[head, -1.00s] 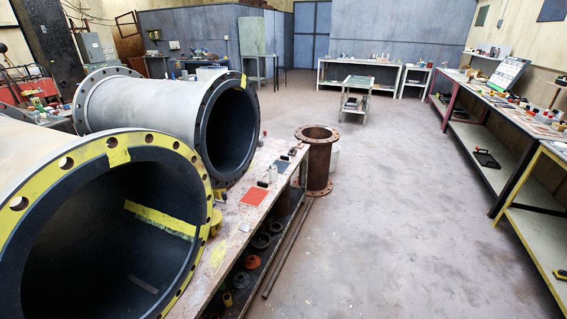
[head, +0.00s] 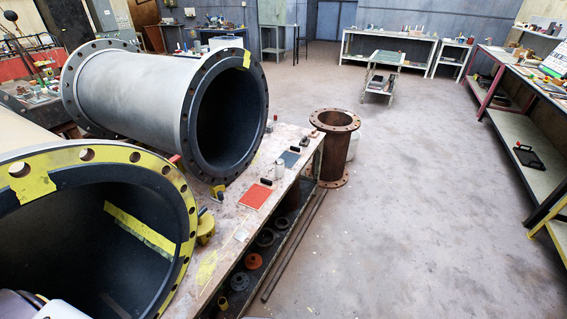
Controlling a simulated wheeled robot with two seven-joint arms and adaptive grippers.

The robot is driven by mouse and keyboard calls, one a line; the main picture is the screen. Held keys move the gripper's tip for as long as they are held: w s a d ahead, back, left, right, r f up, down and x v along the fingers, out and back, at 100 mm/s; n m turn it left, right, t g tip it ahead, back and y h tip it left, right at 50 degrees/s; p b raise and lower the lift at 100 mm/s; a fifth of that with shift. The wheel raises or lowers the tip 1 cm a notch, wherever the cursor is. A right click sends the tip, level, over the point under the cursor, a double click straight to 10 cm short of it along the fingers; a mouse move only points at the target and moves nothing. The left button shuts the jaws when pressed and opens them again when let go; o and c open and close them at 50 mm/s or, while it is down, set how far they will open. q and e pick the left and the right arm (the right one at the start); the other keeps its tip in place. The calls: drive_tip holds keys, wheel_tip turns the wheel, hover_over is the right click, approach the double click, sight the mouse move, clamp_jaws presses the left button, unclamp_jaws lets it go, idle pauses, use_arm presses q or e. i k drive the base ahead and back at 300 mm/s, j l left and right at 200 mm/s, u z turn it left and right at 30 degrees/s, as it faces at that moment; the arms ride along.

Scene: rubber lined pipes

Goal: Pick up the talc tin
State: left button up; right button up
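A small pale upright container (head: 280,168) stands on the long bench (head: 228,222) beside the large pipes. It may be the talc tin, but it is too small to read. It stands beyond a red square sheet (head: 255,197) and near a dark flat block (head: 289,158). Neither gripper is in view.
Two large rubber-lined pipes, a near one with a yellow flange (head: 187,228) and a far grey one (head: 135,95), lie left of the bench. A rusty flanged spool (head: 331,150) stands beyond it. Long rods (head: 295,245) lie alongside. The floor (head: 420,200) to the right is clear.

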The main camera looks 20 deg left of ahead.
sight(279, 163)
drive_tip(key=i, duration=1.15)
drive_tip(key=z, duration=0.15)
